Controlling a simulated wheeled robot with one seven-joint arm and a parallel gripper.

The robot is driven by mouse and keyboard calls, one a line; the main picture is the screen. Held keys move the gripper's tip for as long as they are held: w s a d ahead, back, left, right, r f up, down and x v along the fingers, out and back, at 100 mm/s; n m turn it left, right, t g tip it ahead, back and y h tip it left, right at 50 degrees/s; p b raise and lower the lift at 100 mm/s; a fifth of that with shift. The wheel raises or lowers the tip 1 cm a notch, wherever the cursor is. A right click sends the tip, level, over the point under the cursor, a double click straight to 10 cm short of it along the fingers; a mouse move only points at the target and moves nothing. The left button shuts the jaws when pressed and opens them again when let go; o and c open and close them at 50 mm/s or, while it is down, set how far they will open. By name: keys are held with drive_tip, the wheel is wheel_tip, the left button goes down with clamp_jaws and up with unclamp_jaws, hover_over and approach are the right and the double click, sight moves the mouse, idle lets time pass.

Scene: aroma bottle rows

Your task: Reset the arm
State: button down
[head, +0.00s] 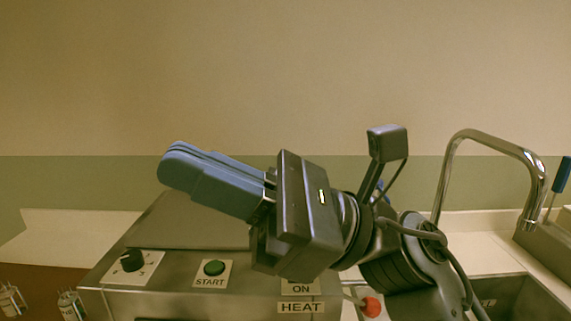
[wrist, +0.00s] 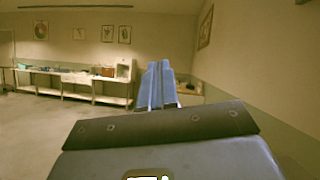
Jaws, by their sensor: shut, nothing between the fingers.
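My gripper (head: 172,168) is in the middle of the head view, raised in front of the metal machine. Its blue fingers point left and slightly up, pressed together with nothing between them. In the wrist view the shut fingers (wrist: 160,68) point away across the room. My arm comes in from the lower right of the head view. No object is held.
Small bottles (head: 70,304) stand at lower left. A chrome faucet (head: 490,140) and sink (head: 510,297) are at right. A long counter (wrist: 70,85) stands far off.

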drive_tip(key=s+d+f+n+t+h, duration=0.3)
drive_tip(key=d+f+n+t+h, duration=0.45)
drive_tip(key=n+t, duration=0.65)
drive_tip(key=s+d+f+n+t+h, duration=0.2)
drive_tip(key=d+f+n+t+h, duration=0.6)
drive_tip(key=n+t, duration=0.65)
drive_tip(key=s+d+f+m+g+h, duration=0.4)
drive_tip(key=s+d+f+m, duration=0.2)
drive_tip(key=s, duration=0.5)
drive_tip(key=s+d+f+m+g+h, duration=0.4)
drive_tip(key=s+d+f+m+g, duration=0.1)
drive_tip(key=s+f+m, duration=0.4)
drive_tip(key=shift+s+d+f+m, duration=0.3)
drive_tip(key=shift+s+d+m, duration=0.25)
drive_tip(key=shift+s, duration=0.4)
